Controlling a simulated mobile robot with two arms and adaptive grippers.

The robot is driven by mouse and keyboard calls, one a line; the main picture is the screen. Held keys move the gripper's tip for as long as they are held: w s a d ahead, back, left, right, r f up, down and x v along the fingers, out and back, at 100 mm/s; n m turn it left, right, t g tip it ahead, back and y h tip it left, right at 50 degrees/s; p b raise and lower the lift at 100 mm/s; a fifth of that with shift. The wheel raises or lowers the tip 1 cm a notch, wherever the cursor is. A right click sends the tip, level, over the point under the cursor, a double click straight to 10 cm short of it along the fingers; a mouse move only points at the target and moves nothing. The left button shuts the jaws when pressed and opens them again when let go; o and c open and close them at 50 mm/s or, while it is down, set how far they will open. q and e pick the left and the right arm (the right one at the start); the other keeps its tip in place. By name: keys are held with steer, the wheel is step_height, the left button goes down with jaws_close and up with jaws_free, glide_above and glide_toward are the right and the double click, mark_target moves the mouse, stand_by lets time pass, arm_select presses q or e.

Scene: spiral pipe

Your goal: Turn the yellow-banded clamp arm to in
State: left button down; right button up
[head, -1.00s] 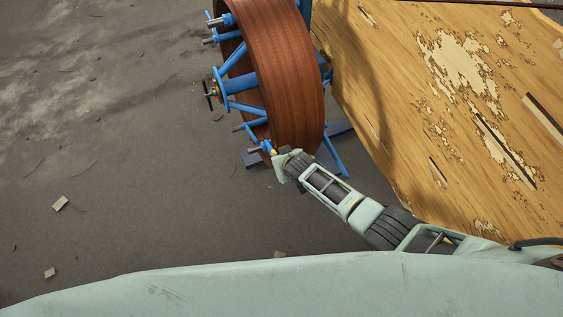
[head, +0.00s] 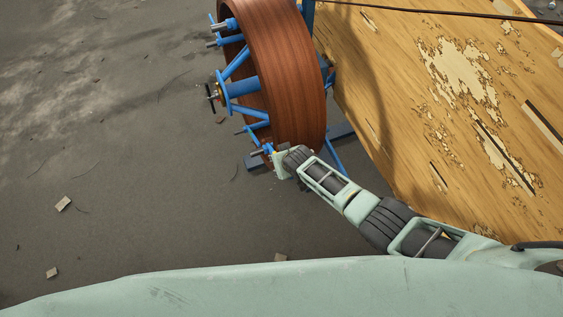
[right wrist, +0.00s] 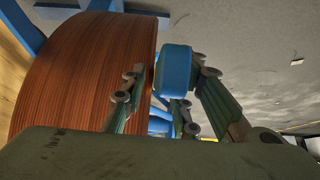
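A large brown coil of pipe (head: 285,75) stands on a blue frame (head: 242,85) in the head view. Blue clamp arms with grey ends stick out around its left side. My right gripper (head: 273,152) is at the lowest of these arms, by the coil's bottom edge. In the right wrist view, a blue clamp end (right wrist: 175,72) sits between the fingers of my right gripper (right wrist: 170,66), beside the coil (right wrist: 85,75). The fingers are close around it, but whether they grip it is unclear. I cannot make out a yellow band. My left gripper is not in view.
A worn yellow wooden panel (head: 440,110) fills the right of the head view, near my right arm. A dark cable (head: 430,9) crosses its top. The grey floor (head: 120,170) on the left is mostly clear, with small scraps.

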steer(key=shift+s, duration=0.1)
steer(key=shift+v, duration=5.95)
